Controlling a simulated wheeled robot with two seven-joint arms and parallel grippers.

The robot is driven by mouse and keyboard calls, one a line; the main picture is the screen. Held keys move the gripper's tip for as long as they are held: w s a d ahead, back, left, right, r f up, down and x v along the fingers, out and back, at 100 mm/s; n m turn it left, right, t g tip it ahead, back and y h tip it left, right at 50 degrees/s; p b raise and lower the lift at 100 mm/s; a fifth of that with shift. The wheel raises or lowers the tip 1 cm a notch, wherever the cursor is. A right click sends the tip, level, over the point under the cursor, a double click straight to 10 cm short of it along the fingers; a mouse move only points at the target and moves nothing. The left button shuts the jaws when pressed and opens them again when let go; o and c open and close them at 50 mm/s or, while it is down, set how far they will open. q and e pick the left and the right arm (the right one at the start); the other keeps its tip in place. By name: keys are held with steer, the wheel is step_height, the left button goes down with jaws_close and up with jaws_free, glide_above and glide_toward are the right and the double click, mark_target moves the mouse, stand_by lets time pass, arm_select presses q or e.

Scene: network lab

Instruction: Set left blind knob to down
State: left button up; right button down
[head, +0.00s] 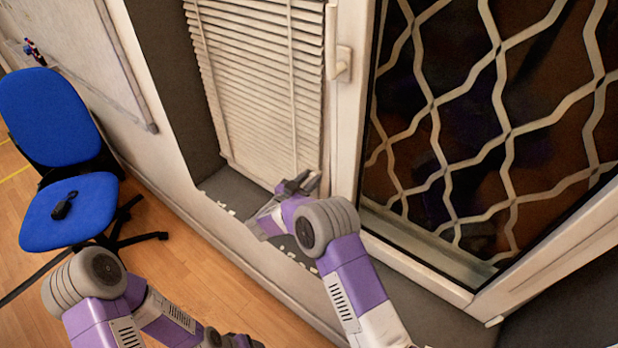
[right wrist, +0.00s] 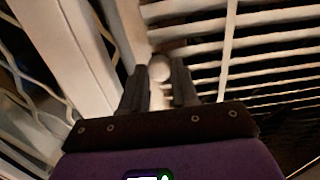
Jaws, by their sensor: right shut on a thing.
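The left blind (head: 255,75) hangs in the window recess with its pale slats lowered; slats also fill the right side of the right wrist view (right wrist: 262,58). Its round whitish knob (right wrist: 159,68) sits between the fingers of my right gripper (right wrist: 160,84), beside the slats. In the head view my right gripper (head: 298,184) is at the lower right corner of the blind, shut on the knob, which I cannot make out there. My left gripper (head: 232,341) is low at the bottom edge, far from the blind, and its fingers are not clear.
A window frame with a white handle (head: 343,64) stands right of the blind. A metal lattice (head: 505,120) covers the right pane. A dark sill (head: 235,190) runs below the blind. A blue chair (head: 70,210) with a small black object (head: 64,205) stands at left on the wooden floor.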

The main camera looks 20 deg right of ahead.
steer(key=shift+s+f, duration=0.1)
steer(key=shift+f, duration=0.3)
steer(key=c, duration=0.9)
jaws_free()
steer(key=shift+o, duration=0.2)
steer(key=shift+r, duration=0.1)
steer(key=v, duration=0.7)
steer(key=shift+s+a+p, duration=0.15)
steer(key=shift+a+p, duration=0.05)
steer(key=shift+p, duration=0.2)
